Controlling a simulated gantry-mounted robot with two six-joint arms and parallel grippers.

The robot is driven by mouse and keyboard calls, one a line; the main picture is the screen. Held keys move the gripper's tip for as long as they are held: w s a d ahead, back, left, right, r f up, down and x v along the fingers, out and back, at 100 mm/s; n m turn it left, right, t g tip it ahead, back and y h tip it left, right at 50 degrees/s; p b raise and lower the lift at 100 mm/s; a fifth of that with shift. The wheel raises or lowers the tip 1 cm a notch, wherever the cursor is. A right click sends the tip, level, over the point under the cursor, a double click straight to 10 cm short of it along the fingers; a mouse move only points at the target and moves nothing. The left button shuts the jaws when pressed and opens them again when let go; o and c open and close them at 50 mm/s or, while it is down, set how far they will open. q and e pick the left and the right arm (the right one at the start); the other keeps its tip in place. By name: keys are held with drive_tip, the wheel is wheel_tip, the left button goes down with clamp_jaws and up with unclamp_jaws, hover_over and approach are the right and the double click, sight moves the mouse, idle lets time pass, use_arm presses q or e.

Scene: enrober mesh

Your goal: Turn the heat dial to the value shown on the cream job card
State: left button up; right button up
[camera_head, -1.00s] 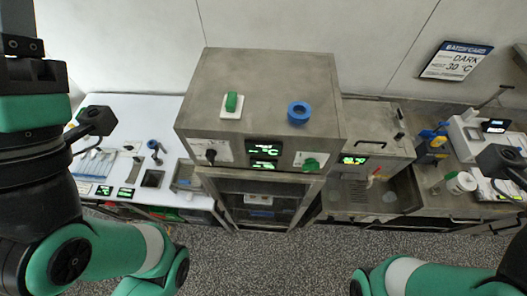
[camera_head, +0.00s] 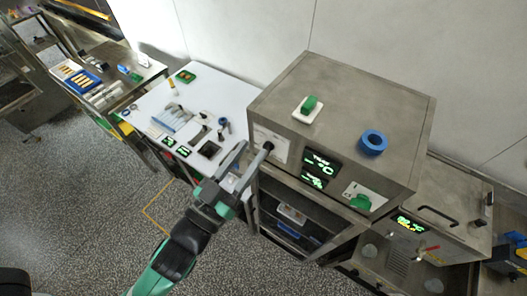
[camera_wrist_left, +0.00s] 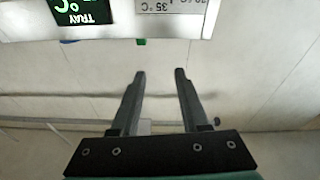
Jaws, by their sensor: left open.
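The steel machine (camera_head: 340,105) stands right of centre in the head view. Its front has a pale scale plate (camera_head: 272,138) at the left, which carried a small black dial earlier. The dial is now mostly hidden by my left gripper (camera_head: 254,149), which is open with its fingertips close in front of the plate. In the left wrist view, the plate (camera_wrist_left: 170,22) shows upside down with "35 °C" readable. There my left gripper (camera_wrist_left: 160,74) is open with nothing between its fingers. I cannot tell whether it touches the dial. The job card is out of view. My right gripper is not in view.
Green-lit displays (camera_head: 318,170) and a green knob (camera_head: 361,202) are right of the plate. A white table (camera_head: 225,92) with small tools stands left. A second steel unit (camera_head: 455,205) stands right.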

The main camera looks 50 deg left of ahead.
use_arm(q)
drive_tip(key=s+f+m+g, duration=0.1)
drive_tip(key=s+f+g, duration=0.1)
drive_tip(key=s+f, duration=0.45)
drive_tip(key=f+b+x, duration=0.2)
drive_tip(key=b+x, duration=0.1)
drive_tip(key=x, duration=1)
drive_tip(key=shift+w+b, duration=0.35)
drive_tip(key=shift+w, duration=0.1)
drive_tip(key=shift+c, duration=0.3)
clamp_jaws()
